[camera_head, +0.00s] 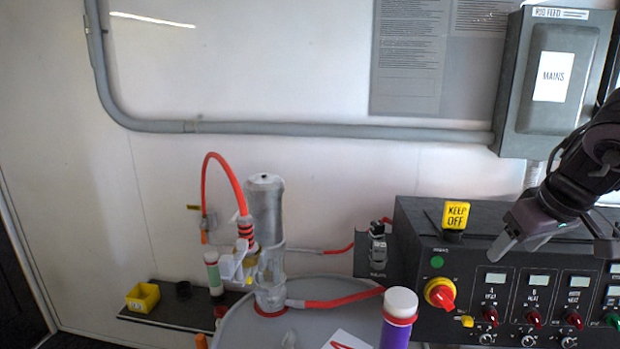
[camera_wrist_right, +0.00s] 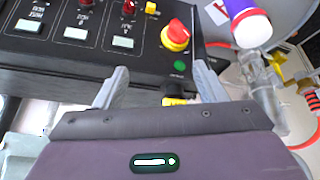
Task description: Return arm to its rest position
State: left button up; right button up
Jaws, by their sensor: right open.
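My right gripper (camera_head: 516,246) hangs in front of the black control panel (camera_head: 466,262) at the right of the head view, with its dark arm coming in from the right edge. In the right wrist view the two grey fingers of the gripper (camera_wrist_right: 160,84) stand wide apart with nothing between them. The panel (camera_wrist_right: 55,50) lies beyond the fingertips there. The yellow KEEP OFF tag (camera_head: 455,215) stands on top of the panel, left of the gripper. My left gripper is not in view.
A red-and-yellow rotary knob (camera_head: 440,294) is on the panel's left. A grey MAINS box (camera_head: 553,88) hangs on the wall above. A clear pump (camera_head: 266,215) with red hoses stands on a drum left of the panel. A purple-and-white cylinder (camera_head: 398,318) stands in front.

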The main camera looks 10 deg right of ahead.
jog(key=w+a+f+n+t+y, duration=0.1)
jog(key=a+f+n+t, duration=0.3)
jog(key=f, duration=0.8)
jog(key=w+a+f+n+y, duration=0.1)
jog(key=a+f, duration=0.4)
jog(key=f, duration=0.7)
jog(key=s+a+f+m+g+h, duration=0.1)
jog(key=s+a+f+m+g, duration=0.15)
jog(key=s+a+f, duration=0.4)
jog(key=s+a+f+m+g+h, duration=0.1)
jog(key=s+a+f+g, duration=0.2)
jog(key=s+a, duration=0.7)
jog(key=s+d+f+g+b, duration=0.1)
jog(key=s+f+b, duration=0.15)
jog(key=f, duration=1.45)
jog(key=s+d+f+g+b, duration=0.1)
jog(key=s+d+f+b, duration=0.15)
jog(key=f, duration=1.45)
pick_arm(q)
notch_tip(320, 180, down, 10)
jog(key=b, duration=0.4)
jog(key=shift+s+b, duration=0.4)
pick_arm(e)
jog(key=s+d+f, duration=0.2)
jog(key=s+f, duration=1.7)
jog(key=f, duration=0.4)
jog(key=shift+d+g, duration=0.35)
